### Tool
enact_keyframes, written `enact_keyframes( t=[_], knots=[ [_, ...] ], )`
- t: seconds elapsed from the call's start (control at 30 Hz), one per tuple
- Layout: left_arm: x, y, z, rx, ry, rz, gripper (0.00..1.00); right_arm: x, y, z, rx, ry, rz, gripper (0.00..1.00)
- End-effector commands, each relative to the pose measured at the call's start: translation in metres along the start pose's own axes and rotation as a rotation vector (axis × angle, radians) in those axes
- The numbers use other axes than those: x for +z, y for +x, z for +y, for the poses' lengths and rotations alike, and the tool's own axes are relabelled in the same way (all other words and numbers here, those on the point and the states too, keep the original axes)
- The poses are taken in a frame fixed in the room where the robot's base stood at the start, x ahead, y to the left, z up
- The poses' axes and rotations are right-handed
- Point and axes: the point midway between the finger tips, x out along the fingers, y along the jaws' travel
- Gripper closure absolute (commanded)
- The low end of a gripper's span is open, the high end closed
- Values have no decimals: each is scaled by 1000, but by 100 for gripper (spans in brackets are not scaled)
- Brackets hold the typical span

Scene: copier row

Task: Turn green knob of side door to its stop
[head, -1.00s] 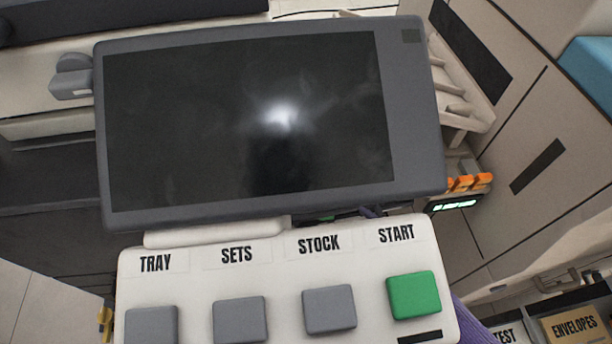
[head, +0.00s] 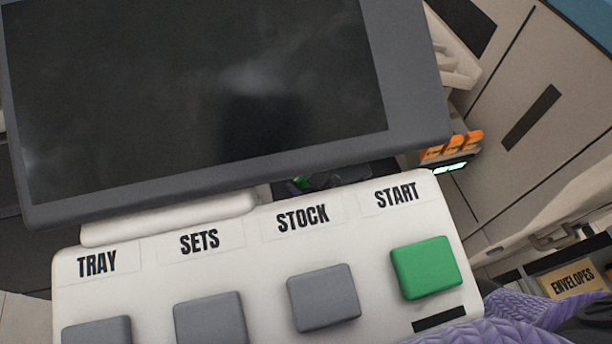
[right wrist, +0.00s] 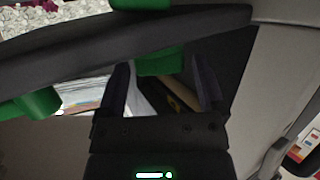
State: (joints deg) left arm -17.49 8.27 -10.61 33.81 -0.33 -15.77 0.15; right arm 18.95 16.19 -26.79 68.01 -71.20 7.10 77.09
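In the right wrist view my right gripper (right wrist: 162,72) points up the picture with its two dark fingers set wide apart. A green knob-like part (right wrist: 160,62) shows between the fingertips, under a dark curved bar. I cannot tell whether the fingers touch it. More green parts show at the top (right wrist: 140,5) and at the left (right wrist: 36,104). In the head view a small green bit (head: 302,182) shows behind the control panel; most of what lies there is hidden. My left gripper is in neither view.
The dark screen (head: 200,95) and the white button panel (head: 255,225), with its green START button (head: 426,267), block much of the head view. Orange tabs (head: 453,145) sit behind to the right. An ENVELOPES box (head: 570,280) is at the lower right.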

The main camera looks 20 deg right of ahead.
Motion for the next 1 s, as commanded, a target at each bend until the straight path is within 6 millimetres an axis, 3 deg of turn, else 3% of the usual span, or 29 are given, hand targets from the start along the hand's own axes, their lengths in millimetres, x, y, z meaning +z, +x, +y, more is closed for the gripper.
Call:
enact_keyframes(
  t=[0.03, 0.37, 0.83, 0.87, 1.0],
  knots=[
    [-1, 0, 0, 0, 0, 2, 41, 0, 0, 0, 0, 0, 0, 25],
    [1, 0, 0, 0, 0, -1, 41, 0, 0, 0, 0, 0, 0, 94],
    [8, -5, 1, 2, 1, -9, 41, 0, 0, 2, -107, -33, 0, 94],
    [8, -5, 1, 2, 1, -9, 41, 0, 0, 2, -106, -33, 0, 29],
    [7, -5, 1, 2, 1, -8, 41, 0, 0, 2, -106, -33, 0, 0]
  ],
)
